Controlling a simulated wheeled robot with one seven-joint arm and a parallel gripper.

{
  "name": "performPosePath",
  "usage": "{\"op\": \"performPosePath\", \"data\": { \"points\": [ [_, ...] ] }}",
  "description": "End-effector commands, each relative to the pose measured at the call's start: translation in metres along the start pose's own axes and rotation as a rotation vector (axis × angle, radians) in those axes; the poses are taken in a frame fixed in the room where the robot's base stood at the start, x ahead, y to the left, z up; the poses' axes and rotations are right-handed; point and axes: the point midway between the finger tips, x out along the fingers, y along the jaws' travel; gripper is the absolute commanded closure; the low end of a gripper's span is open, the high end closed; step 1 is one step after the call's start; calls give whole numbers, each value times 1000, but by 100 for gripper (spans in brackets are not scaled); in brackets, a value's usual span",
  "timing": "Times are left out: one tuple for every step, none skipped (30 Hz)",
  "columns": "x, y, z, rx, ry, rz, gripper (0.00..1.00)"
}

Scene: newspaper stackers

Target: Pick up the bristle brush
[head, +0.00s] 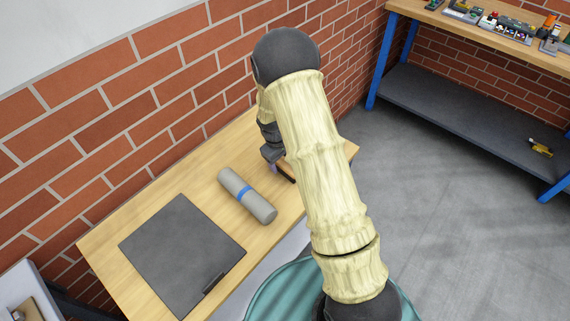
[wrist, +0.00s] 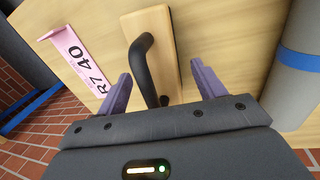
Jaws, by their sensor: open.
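A pale wooden block with a black arched handle, which looks like the bristle brush (wrist: 165,35), lies on the wooden table (wrist: 225,25) in the wrist view. No bristles show. My gripper (wrist: 160,70) is open, with its two purple fingers apart on either side of the black handle. The handle rises between them, and I cannot tell whether either finger touches it. In the head view my gripper (head: 272,168) is low over the table's far right part, and my arm hides most of the brush.
A grey roll with a blue band (head: 247,195) lies left of my gripper; it is at right in the wrist view (wrist: 298,85). A dark flat board (head: 182,252) lies nearer. A pink card (wrist: 78,58) lies by the brush. A brick wall (head: 110,125) stands behind the table.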

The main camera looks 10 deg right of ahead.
Motion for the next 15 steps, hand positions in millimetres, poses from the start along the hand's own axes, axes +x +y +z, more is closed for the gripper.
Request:
{"op": "performPosePath", "data": {
  "points": [
    [0,0,0,0,0,0,31],
    [0,0,0,0,0,0,31],
    [0,0,0,0,0,0,31],
    [0,0,0,0,0,0,31],
    [0,0,0,0,0,0,31],
    [0,0,0,0,0,0,31],
    [0,0,0,0,0,0,31],
    [0,0,0,0,0,0,31],
    [0,0,0,0,0,0,37],
    [0,0,0,0,0,0,43],
    [0,0,0,0,0,0,49],
    [0,0,0,0,0,0,57],
    [0,0,0,0,0,0,63],
    [0,0,0,0,-1,0,68],
    [0,0,0,0,0,0,76]
  ]
}}
